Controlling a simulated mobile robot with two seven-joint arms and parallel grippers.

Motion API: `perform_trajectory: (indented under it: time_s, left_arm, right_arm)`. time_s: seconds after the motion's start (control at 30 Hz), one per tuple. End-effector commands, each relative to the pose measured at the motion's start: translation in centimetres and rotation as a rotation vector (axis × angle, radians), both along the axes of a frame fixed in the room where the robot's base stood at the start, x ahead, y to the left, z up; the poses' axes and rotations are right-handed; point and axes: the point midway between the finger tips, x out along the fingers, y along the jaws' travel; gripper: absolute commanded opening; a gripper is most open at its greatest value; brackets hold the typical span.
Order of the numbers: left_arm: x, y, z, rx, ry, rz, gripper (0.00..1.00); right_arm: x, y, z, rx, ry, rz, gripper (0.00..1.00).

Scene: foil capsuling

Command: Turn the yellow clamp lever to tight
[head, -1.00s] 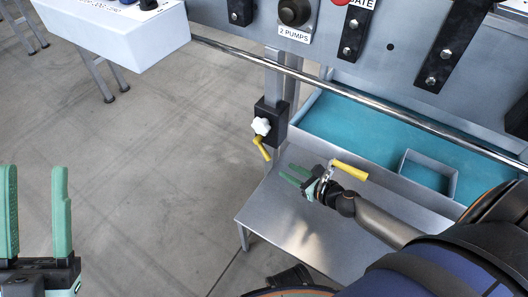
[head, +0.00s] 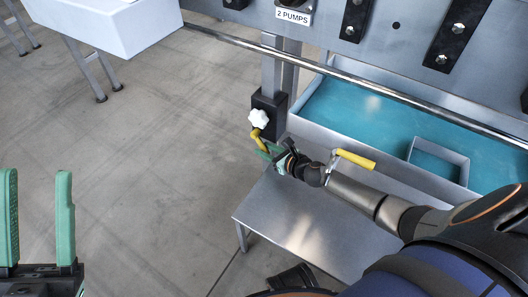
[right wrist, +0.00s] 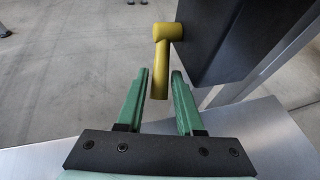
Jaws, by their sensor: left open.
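The yellow clamp lever (head: 257,136) hangs down from the black clamp block (head: 269,106) on the grey post, below a white star knob (head: 259,119). In the right wrist view the lever (right wrist: 161,65) points down, its lower end between the fingers of my right gripper (right wrist: 160,74). A gap shows on both sides of the lever, so the gripper is open around it. In the head view my right gripper (head: 266,148) is at the lever and partly hides its lower end. My left gripper (head: 37,178) is open and empty at the lower left.
A crank with a yellow handle (head: 356,159) stands just above my right forearm. A teal-lined tray (head: 350,108) with a small box (head: 440,158) lies behind it. A metal rail (head: 340,75) runs above. A grey shelf (head: 300,222) lies below; the floor at left is clear.

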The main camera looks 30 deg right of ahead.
Motion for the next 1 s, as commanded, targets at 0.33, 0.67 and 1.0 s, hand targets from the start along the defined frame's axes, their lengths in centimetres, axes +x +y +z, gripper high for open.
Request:
perform_trajectory:
  time_s: [0.33, 0.67, 1.0]
  left_arm:
    - [0.07, -0.12, -0.59, 0.004, 0.007, 0.001, 0.5]
    - [0.06, -0.1, -0.54, -0.002, 0.007, 0.001, 0.5]
    - [0.04, -0.1, -0.53, -0.002, 0.006, 0.001, 0.5]
  right_arm:
    - [0.84, 0.19, -0.32, -0.001, 0.001, -0.001, 0.36]
    - [0.82, 0.2, -0.32, -0.001, 0.0, 0.0, 0.1]
    - [0.8, 0.21, -0.32, -0.001, 0.0, 0.0, 0.0]
